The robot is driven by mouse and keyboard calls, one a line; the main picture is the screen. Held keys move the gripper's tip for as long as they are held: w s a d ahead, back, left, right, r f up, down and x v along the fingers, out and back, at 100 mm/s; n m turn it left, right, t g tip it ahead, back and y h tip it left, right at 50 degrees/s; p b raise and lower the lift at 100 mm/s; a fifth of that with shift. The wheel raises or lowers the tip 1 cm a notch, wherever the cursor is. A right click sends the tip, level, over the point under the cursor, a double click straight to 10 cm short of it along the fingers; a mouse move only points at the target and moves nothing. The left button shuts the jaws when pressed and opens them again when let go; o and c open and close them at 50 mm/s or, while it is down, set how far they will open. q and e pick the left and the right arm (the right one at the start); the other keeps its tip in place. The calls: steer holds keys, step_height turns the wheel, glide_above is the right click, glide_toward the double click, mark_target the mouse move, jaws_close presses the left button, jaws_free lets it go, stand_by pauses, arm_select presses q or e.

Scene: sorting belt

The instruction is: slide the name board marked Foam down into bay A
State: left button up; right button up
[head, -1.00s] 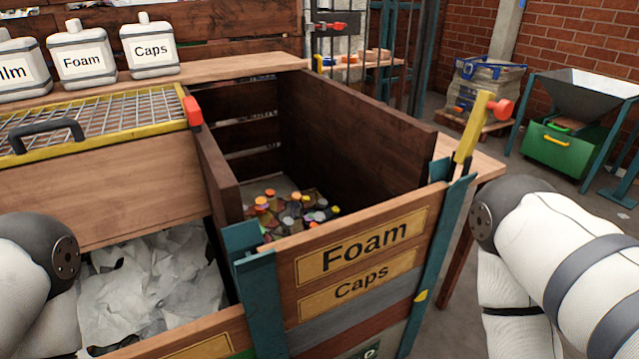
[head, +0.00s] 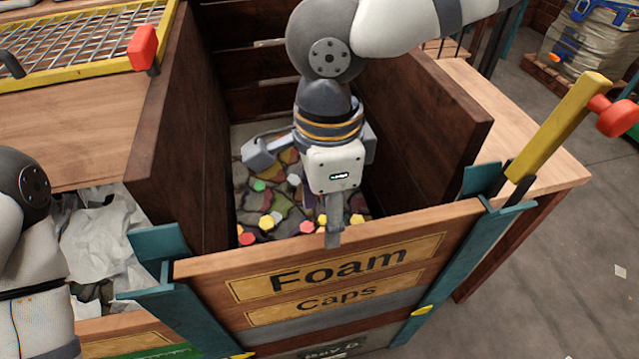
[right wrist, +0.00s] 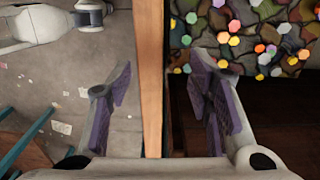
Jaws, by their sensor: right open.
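The name board marked Foam (head: 408,258) is the top board in the front of a wooden bay, between two teal posts. It sits directly above a board marked Caps (head: 340,293). A plate low on this front appears to read Bay D (head: 333,351). My right gripper (head: 332,224) is over the board's top edge, pointing down. In the right wrist view, my open right gripper (right wrist: 163,92) has the Foam board's edge (right wrist: 149,60) between its fingers, with gaps on both sides. My left gripper is out of view. I cannot identify bay A.
Colourful caps (head: 268,222) lie inside the bay behind the board. A yellow lever with a red knob (head: 560,125) rises at the right post. White scraps (head: 105,235) fill the bay to the left. A yellow-framed mesh (head: 75,40) lies at upper left.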

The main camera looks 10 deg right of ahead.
mark_target(324, 262)
steer(key=f, duration=0.1)
steer(key=s+f, duration=0.1)
steer(key=f, duration=0.1)
steer(key=shift+s+a+f+b, duration=0.1)
steer(key=shift+s+a+b, duration=0.1)
steer(key=shift+a+b, duration=0.1)
step_height(324, 262, down, 8)
steer(key=shift+w+f+b, duration=0.1)
steer(key=shift+f+b, duration=0.1)
steer(key=shift+b, duration=0.5)
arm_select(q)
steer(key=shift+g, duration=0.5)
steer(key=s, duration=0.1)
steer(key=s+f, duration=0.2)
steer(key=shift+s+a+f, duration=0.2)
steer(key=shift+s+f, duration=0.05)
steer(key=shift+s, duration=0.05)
arm_select(e)
steer(key=shift+d, duration=0.1)
steer(key=shift+c, duration=0.3)
